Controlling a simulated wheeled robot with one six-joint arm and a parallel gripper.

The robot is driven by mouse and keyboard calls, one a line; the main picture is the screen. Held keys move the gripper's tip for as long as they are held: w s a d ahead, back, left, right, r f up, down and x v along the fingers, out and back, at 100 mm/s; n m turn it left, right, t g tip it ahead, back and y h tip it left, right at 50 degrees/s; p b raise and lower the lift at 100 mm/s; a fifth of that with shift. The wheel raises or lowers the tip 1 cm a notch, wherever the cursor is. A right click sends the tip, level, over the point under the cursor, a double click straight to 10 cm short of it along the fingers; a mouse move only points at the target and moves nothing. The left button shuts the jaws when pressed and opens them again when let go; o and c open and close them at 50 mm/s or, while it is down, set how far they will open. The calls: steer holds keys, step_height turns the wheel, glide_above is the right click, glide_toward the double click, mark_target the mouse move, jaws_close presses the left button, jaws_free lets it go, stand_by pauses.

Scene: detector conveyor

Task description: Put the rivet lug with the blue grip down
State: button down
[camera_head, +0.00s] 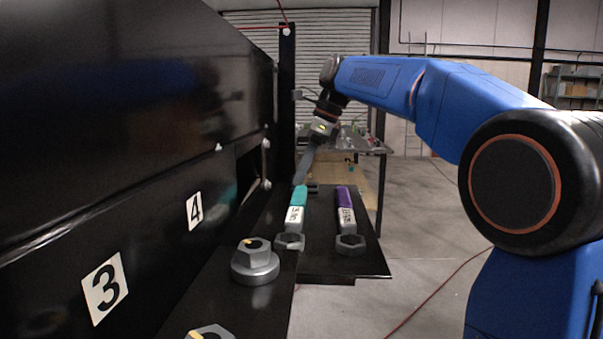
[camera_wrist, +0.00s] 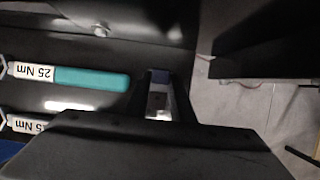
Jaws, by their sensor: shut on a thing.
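My gripper (camera_head: 305,168) reaches down at the far end of the dark shelf, just behind a teal-gripped tool (camera_head: 297,208). In the wrist view my gripper (camera_wrist: 158,82) is shut on a narrow thing, with a bluish edge and a grey-white face (camera_wrist: 158,103); I take it for the blue-gripped rivet lug. Most of it is hidden by the jaws and gripper body. I cannot tell whether it touches the shelf. The teal-gripped tool, marked 25 Nm, lies beside the jaws in the wrist view (camera_wrist: 90,79).
A purple-gripped tool (camera_head: 346,212) lies right of the teal one on the shelf (camera_head: 325,265). A black post (camera_head: 287,95) rises behind. Open floor lies right.

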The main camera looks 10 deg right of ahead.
steer(key=c, duration=1.9)
jaws_free()
steer(key=shift+f, duration=0.15)
steer(key=o, duration=0.4)
steer(key=shift+c, duration=0.2)
